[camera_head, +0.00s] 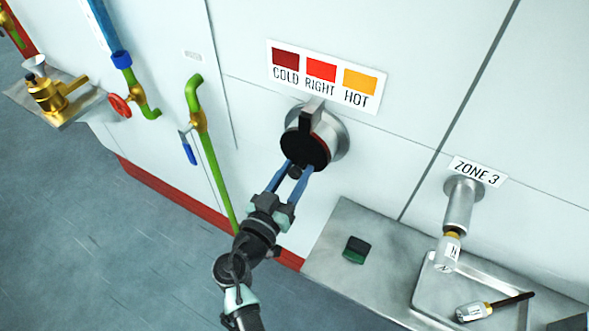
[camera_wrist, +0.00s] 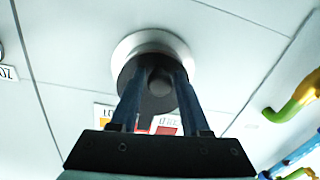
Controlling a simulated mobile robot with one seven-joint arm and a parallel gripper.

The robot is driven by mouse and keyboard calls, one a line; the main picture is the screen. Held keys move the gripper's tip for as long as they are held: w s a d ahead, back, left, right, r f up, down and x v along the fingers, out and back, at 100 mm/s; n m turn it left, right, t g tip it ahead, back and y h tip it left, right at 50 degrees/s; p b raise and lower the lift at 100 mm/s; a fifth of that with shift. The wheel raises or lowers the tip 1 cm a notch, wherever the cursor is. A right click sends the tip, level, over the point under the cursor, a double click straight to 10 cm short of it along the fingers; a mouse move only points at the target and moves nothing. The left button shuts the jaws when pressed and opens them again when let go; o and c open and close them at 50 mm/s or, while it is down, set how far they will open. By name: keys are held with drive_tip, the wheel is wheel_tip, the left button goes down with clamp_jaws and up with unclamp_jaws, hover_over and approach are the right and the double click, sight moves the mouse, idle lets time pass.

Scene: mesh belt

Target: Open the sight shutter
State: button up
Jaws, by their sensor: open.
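The sight shutter (camera_head: 305,148) is a round dark disc on a silver ring (camera_head: 338,135) fixed to the white wall. A dark upright tab (camera_head: 311,112) stands at its top, and a thin red edge shows at its right side. A small dark knob (camera_head: 296,172) is on its lower face. The wrist view also shows the disc (camera_wrist: 158,106), ring (camera_wrist: 150,42) and knob (camera_wrist: 160,83). My gripper (camera_head: 297,168) is open, its two blue fingers at the disc's lower part, one on each side of the knob. I cannot tell whether they touch it.
A COLD/RIGHT/HOT colour sign (camera_head: 325,76) is above the shutter. Green pipe (camera_head: 207,150) with a blue-handled valve is to the left. A metal ledge (camera_head: 335,255) with a dark green block (camera_head: 356,250) and ZONE 3 fitting (camera_head: 459,207) are at right.

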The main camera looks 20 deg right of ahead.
clamp_jaws()
idle(1.5)
